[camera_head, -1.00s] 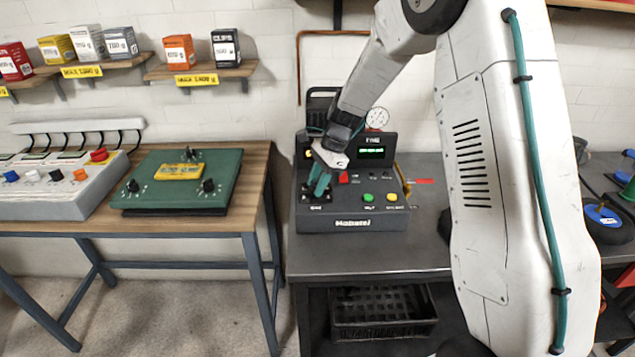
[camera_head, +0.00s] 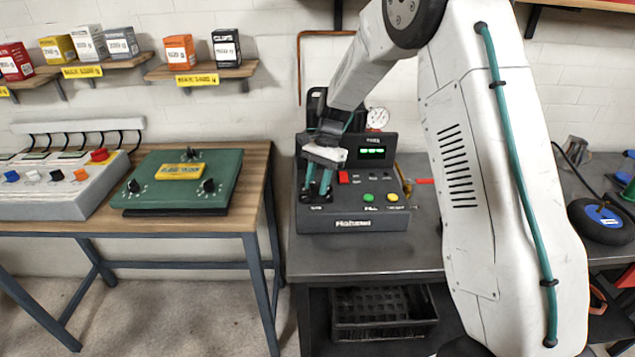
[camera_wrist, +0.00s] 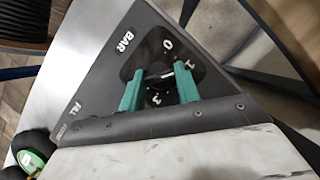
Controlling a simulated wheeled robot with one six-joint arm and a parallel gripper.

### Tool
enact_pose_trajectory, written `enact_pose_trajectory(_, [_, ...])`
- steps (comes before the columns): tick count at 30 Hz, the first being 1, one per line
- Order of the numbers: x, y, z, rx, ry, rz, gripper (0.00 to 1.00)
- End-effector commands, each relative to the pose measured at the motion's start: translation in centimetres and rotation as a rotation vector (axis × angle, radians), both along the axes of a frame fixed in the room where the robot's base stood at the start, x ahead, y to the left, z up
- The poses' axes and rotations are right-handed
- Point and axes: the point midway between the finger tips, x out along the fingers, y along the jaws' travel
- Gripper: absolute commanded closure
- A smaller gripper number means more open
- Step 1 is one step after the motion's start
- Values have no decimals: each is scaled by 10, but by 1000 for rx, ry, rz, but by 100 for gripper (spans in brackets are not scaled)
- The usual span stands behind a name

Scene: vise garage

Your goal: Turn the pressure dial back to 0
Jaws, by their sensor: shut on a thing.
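The pressure dial (camera_wrist: 160,90) is a small black knob on a dark plate marked BAR in the wrist view, with a 0, a 3 and other marks around it. My gripper (camera_wrist: 159,92) has its two teal fingers shut on the dial, one on each side. In the head view my gripper (camera_head: 317,190) points down at the front left of the dark control box (camera_head: 355,222). There the fingers mostly hide the dial. I cannot clearly tell which mark the dial's pointer is at.
The box has a red switch (camera_head: 343,177), a green button (camera_head: 368,198), a yellow button (camera_head: 392,197) and a lit green display (camera_head: 371,150). A round gauge (camera_head: 377,118) is behind it. A green panel (camera_head: 222,172) lies on the wooden table at left.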

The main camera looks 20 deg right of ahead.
Motion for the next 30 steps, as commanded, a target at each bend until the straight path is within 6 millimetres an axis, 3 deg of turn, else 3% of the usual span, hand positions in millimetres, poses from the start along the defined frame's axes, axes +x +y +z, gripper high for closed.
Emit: enact_pose_trajectory(30, [3, 5, 1, 0, -2, 901, 91])
